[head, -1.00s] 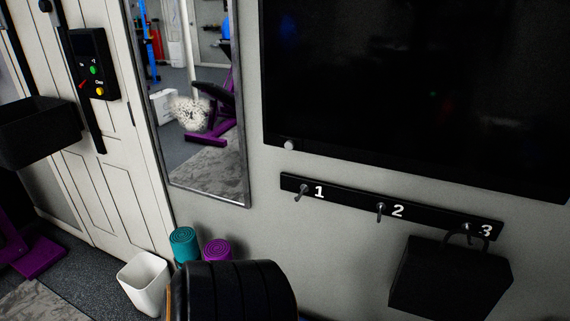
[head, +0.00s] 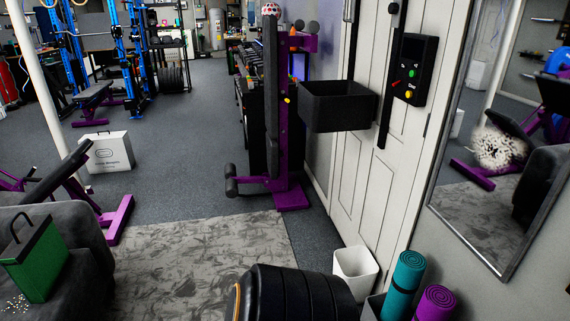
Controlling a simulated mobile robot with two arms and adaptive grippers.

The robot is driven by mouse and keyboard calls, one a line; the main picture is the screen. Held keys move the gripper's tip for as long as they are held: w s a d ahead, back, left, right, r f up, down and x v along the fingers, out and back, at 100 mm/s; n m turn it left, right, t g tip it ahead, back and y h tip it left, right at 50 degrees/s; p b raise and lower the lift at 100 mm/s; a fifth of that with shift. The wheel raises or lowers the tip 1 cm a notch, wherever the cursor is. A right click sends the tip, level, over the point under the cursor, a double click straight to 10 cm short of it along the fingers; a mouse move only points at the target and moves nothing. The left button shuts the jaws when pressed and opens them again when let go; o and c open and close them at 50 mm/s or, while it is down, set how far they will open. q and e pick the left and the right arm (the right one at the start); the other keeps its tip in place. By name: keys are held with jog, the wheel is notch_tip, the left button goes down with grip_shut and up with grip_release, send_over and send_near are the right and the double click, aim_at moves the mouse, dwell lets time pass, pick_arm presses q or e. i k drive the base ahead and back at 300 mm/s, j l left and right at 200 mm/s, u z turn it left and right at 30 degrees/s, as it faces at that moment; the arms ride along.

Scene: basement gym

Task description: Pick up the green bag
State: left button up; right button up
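The green bag (head: 38,262) stands upright at the lower left of the head view, on a dark grey padded seat (head: 84,226). It has green faces, a dark side and a dark handle standing up from its top. Neither of my grippers shows in the view, so nothing is seen touching the bag.
A white paper bag (head: 108,152) stands on the floor beyond the seat. A grey patterned rug (head: 200,265) lies in the middle. A purple-framed machine (head: 285,150), a white bin (head: 355,272), rolled mats (head: 403,285) and a mirror (head: 470,205) are to the right. Floor behind the rug is open.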

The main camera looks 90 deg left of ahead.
aim_at(36, 258)
jog(key=u, duration=4.5)
jog(key=i+l+u, duration=0.1)
jog(key=u, duration=0.65)
jog(key=i+l+u, duration=0.3)
jog(key=l, duration=0.3)
jog(key=i+l+u, duration=0.3)
jog(key=l, duration=0.35)
jog(key=i+l+u, duration=0.15)
jog(key=l, duration=0.2)
jog(key=i+l+u, duration=0.15)
jog(key=l, duration=0.2)
